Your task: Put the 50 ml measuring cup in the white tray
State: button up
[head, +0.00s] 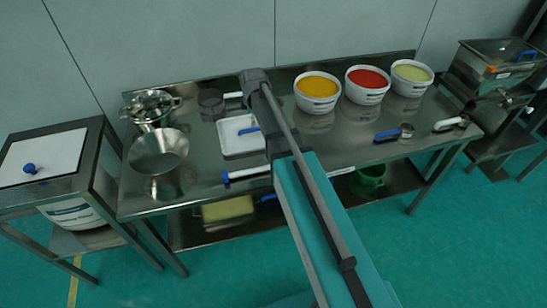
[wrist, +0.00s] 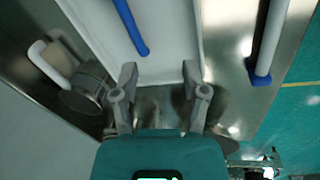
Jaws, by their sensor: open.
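The white tray (head: 230,150) lies on the steel table, left of my arm. It fills the top middle of the wrist view (wrist: 172,68). A blue handle (head: 249,130) lies in it, also seen in the wrist view (wrist: 130,25); its other end is out of view. My gripper (wrist: 158,78) is open and empty at the tray's near edge; my arm hides it in the head view. A small steel cup with a blue handle (head: 406,130) lies on the table's right part. A larger steel cup (head: 210,99) with a white handle stands behind the tray, left in the wrist view (wrist: 82,98). I cannot read any volume marks.
Tubs of orange (head: 317,90), red (head: 367,82) and pale yellow (head: 410,77) material stand along the back. A blue-and-white tool (head: 245,173) lies at the front edge. A white-handled tool (head: 452,122) lies far right. A steel bowl (head: 159,158) stands left. The table's middle right is clear.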

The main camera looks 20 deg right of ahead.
jog(key=s+d+m+g, duration=0.1)
jog(key=s+d+m, duration=0.1)
jog(key=s+m, duration=1.3)
jog(key=shift+s+g, duration=0.4)
jog(key=shift+s, duration=3.55)
